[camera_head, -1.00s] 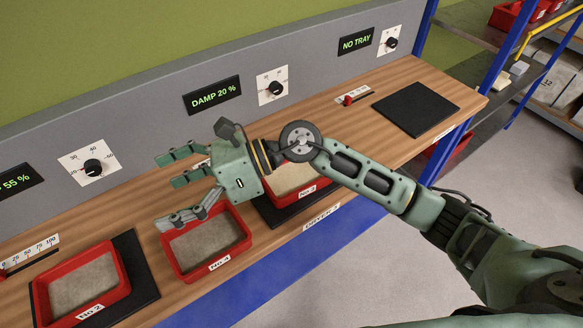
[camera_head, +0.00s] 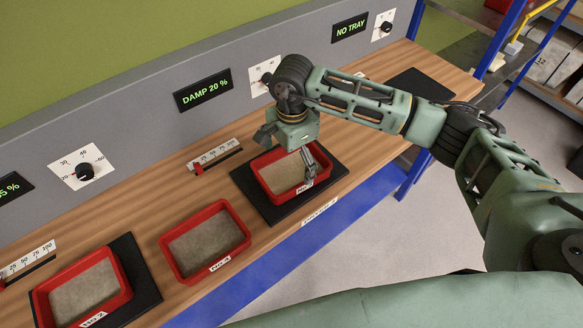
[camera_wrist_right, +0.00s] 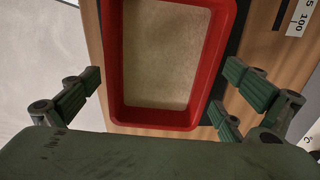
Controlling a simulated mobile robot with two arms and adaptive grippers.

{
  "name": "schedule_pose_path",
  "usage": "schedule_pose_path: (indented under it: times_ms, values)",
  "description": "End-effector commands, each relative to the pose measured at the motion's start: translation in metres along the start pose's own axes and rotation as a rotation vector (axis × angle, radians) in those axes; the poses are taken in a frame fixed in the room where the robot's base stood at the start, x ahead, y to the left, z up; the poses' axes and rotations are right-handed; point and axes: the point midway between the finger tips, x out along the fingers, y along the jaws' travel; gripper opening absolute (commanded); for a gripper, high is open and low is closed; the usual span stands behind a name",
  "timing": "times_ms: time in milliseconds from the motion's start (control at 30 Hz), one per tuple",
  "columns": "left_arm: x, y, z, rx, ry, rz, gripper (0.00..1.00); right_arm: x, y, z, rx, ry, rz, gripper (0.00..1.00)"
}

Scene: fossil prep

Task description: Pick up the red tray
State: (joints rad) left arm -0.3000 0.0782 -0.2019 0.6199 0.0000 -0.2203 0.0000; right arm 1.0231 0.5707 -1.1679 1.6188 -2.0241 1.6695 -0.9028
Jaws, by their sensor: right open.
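A red tray (camera_head: 263,183) filled with sandy material sits on a black pad (camera_head: 244,184) under the "DAMP 20 %" display. My right gripper (camera_head: 287,151) is open above this tray, pointing down, with one finger group near its back side and the other over its right front part. In the right wrist view the red tray (camera_wrist_right: 155,117) lies between the spread fingers, with no clear contact. A second red tray, No.4 (camera_head: 171,254), sits on bare wood to the left. A third, No.2 (camera_head: 126,280), sits on another black pad. My left gripper is not in view.
The bench has a grey back panel with displays (camera_head: 203,91), dials (camera_head: 84,171) and sliders (camera_head: 198,168). An empty black pad (camera_head: 420,88) lies at the far right, partly behind my arm. Blue-framed shelves (camera_head: 505,40) stand beyond the bench end.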

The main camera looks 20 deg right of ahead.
Motion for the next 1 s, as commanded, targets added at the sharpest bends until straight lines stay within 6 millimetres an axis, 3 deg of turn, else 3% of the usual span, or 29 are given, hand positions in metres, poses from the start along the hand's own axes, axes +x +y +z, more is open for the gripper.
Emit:
schedule_pose_path:
  times_ms: [33,200,500,1000]
  values:
    - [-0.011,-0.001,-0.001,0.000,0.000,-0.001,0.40,0.004,0.001,0.001,0.002,-0.002,0.005,1.00]
    - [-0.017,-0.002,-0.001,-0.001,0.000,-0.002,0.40,0.027,0.000,0.002,0.000,-0.003,0.003,1.00]
    - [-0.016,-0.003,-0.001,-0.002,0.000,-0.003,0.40,0.032,-0.001,0.001,0.000,-0.002,0.000,0.99]
    - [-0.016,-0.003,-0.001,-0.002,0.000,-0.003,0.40,0.032,-0.001,0.001,0.000,-0.003,-0.001,0.55]
